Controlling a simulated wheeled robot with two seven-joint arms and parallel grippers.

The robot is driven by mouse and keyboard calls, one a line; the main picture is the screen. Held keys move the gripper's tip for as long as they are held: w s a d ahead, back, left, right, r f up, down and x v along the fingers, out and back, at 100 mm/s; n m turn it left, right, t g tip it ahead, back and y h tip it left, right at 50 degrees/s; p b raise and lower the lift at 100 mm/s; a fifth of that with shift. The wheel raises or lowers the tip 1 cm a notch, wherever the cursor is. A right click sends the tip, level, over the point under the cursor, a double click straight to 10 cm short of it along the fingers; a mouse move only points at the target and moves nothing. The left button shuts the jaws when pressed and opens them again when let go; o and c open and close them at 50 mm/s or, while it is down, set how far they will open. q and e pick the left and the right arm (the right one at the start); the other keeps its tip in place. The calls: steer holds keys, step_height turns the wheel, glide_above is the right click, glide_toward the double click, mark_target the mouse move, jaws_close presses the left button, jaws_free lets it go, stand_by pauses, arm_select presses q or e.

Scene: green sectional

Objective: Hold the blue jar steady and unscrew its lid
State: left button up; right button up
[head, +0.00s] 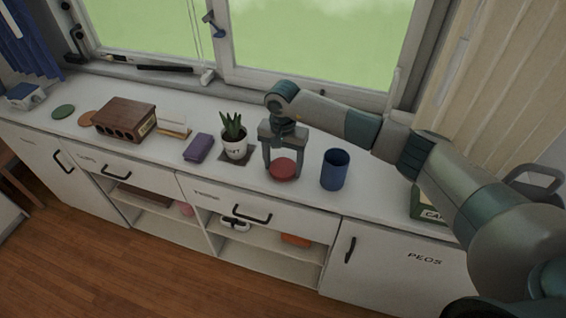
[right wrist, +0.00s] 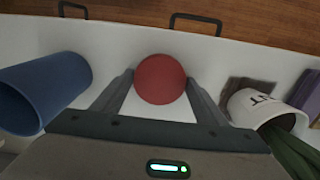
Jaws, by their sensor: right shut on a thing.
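The blue jar (head: 335,170) stands upright on the white counter, with its top open and no lid on it. In the right wrist view the blue jar (right wrist: 62,84) is at the left. The round red lid (head: 283,169) is left of the jar in the head view, between the fingers of my right gripper (head: 283,166). In the right wrist view the red lid (right wrist: 160,79) sits between the fingertips. My right gripper points down and is shut on the lid, at or just above the counter; I cannot tell whether it touches. My left gripper is not in view.
A potted plant (head: 235,144) stands close left of the gripper on a dark mat. A purple box (head: 198,148), a card holder (head: 174,126) and a brown wooden box (head: 124,119) stand farther left. A green box (head: 430,213) is at the right. The counter's front edge is near.

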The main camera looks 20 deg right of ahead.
mark_target(283, 167)
steer(key=shift+f+b, duration=0.2)
steer(key=shift+b, duration=0.1)
steer(key=o, duration=1.2)
steer(key=shift+r, duration=0.15)
steer(key=shift+r+p, duration=0.15)
steer(key=shift+p, duration=0.25)
steer(key=shift+w+r+b, duration=0.1)
steer(key=shift+r+b, duration=0.05)
steer(key=shift+b, duration=0.15)
steer(key=shift+r+b, duration=2.05)
steer(key=shift+r, duration=3.7)
